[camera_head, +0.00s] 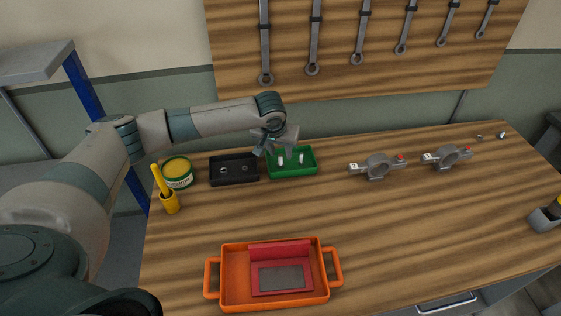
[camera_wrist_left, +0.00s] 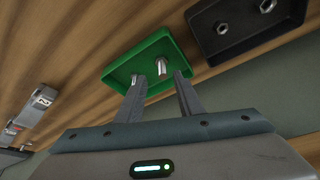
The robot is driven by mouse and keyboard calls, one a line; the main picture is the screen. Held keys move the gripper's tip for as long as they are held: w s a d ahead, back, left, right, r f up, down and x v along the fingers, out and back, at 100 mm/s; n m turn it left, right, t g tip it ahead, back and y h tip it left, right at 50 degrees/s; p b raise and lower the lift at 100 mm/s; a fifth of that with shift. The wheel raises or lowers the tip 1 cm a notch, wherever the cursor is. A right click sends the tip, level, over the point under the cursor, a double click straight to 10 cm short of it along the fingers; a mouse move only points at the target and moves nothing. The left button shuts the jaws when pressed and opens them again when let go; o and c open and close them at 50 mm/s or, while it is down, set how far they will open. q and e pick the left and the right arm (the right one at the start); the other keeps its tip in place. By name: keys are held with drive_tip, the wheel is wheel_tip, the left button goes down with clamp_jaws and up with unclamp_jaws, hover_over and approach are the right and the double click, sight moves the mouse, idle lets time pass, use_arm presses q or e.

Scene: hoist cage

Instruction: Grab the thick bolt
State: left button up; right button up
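A green tray (camera_head: 309,170) near the back of the workbench holds two pale upright bolts, a left one (camera_head: 280,160) and a right one (camera_head: 301,158). I cannot tell for sure which is thicker. My left gripper (camera_head: 277,146) is over the tray's back left part. In the left wrist view, the green tray (camera_wrist_left: 121,75) lies ahead of the open gripper (camera_wrist_left: 158,82). Nothing is clearly held. My right gripper is not in view.
A black tray (camera_head: 233,181) with two small nuts sits left of the green tray. A yellow-green tin (camera_head: 177,173) and yellow brush holder (camera_head: 170,204) stand further left. Two grey clamp-like parts (camera_head: 377,168) lie right. An orange tray (camera_head: 236,295) is in front. Wrenches hang behind.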

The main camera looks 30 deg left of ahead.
sight(280, 156)
use_arm(q)
drive_tip(key=shift+w+a+f+p, duration=0.15)
drive_tip(key=shift+w+f+p, duration=0.05)
drive_tip(key=shift+f+p, duration=0.3)
drive_tip(key=p+x, duration=0.1)
drive_tip(key=x, duration=0.1)
drive_tip(key=shift+w+a+f, duration=0.15)
drive_tip(key=shift+f, duration=0.2)
drive_tip(key=shift+w+a+f+p, duration=0.1)
drive_tip(key=shift+w+f+p, duration=0.2)
drive_tip(key=shift+f, duration=0.3)
drive_tip(key=shift+c, duration=0.4)
drive_tip(key=shift+s, duration=0.1)
clamp_jaws()
